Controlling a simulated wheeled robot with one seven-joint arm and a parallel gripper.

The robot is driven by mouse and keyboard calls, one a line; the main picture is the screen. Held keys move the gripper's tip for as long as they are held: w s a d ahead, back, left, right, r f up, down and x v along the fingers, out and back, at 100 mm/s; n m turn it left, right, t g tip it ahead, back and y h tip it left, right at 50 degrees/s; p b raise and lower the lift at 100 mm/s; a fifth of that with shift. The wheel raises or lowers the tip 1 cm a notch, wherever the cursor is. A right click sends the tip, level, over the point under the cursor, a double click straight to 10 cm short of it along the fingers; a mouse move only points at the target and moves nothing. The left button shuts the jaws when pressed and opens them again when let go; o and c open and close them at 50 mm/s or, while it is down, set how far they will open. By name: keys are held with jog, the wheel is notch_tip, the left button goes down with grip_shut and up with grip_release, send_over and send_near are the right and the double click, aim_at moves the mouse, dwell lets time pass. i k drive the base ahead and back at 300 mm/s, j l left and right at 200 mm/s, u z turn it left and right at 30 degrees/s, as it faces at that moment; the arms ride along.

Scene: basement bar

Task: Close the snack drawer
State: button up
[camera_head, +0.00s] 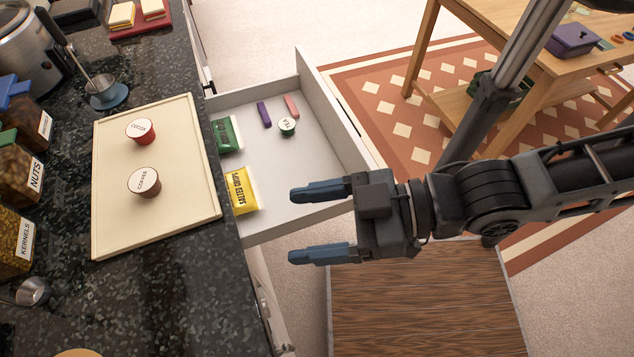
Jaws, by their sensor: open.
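The snack drawer (283,179) is a light grey drawer pulled out to the right from under the dark stone counter. In it lie a green packet (227,134), a yellow chips bag (242,190), a purple bar (264,114), a pink bar (291,106) and a small green-rimmed tub (287,126). My gripper (321,221) is open and empty, its blue fingers pointing left. In the picture it overlaps the drawer's near right corner. I cannot tell its height or whether it touches the drawer. The arm hides part of the drawer's front.
The counter (195,290) holds a cream board (205,205) with cocoa (141,131) and coffee (145,182) pods, jars (24,127) and a metal pot (30,45). A wooden table (500,20) stands on a patterned rug (350,85) at upper right. Pale floor (250,30) is clear beyond the drawer.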

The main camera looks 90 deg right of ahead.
aim_at(325, 144)
jog(key=k+l+z, duration=0.25)
jog(key=k+z, duration=0.15)
jog(key=k, duration=0.15)
jog(key=k+l+z, duration=0.45)
jog(key=l+z, duration=0.2)
jog(key=l, duration=0.45)
